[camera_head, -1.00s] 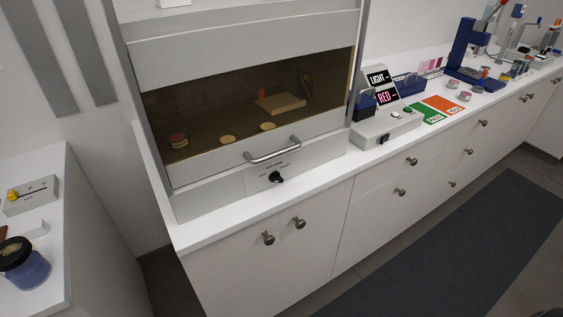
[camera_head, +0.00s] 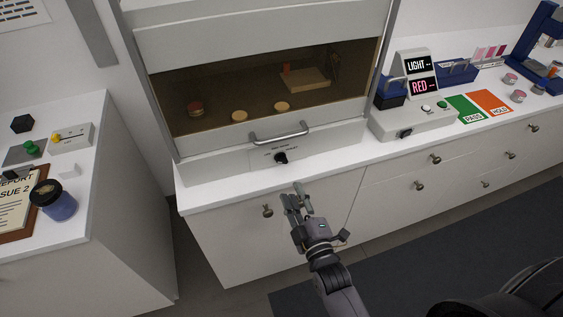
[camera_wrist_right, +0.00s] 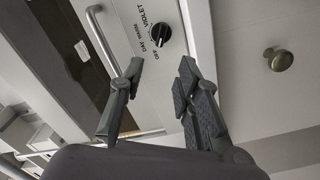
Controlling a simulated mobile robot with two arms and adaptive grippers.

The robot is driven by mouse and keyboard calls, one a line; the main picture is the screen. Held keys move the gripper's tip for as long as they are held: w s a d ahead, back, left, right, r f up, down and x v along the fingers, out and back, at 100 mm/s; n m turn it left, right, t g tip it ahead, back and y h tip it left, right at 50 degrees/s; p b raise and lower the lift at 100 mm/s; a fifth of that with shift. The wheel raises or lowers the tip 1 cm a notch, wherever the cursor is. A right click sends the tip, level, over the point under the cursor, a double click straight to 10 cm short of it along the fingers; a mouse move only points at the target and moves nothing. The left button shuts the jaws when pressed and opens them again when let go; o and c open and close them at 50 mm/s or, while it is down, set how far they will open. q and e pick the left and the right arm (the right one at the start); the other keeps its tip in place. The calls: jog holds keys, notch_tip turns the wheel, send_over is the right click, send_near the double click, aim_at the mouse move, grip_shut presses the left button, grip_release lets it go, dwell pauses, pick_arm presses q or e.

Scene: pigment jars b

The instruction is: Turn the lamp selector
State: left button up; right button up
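The lamp selector (camera_head: 281,158) is a black round knob on the pale front panel of the viewing cabinet (camera_head: 215,166), below its handle. In the right wrist view the knob (camera_wrist_right: 161,34) shows a white pointer mark, with the printed words OFF, DAY and VIOLET beside it; one more word is too small to read surely. My right gripper (camera_head: 297,197) is in front of the counter, below and apart from the knob. In the right wrist view its fingers (camera_wrist_right: 158,78) are spread with nothing between them, and the knob lies beyond them. My left gripper is not in view.
The cabinet's metal handle (camera_head: 279,138) sticks out above the knob. The white counter edge (camera_head: 230,199) and a drawer knob (camera_head: 267,211) are near my right gripper. A device with LIGHT and RED displays (camera_head: 418,118) stands at the right. A side table with a jar (camera_head: 56,203) is at the left.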

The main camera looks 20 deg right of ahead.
aim_at(280, 162)
jog(key=w+p, duration=0.1)
jog(key=w, duration=1)
jog(key=shift+a+p, duration=0.1)
jog(key=shift+p, duration=0.25)
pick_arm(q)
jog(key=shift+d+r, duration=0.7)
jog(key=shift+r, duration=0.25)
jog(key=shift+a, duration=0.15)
pick_arm(e)
grip_shut()
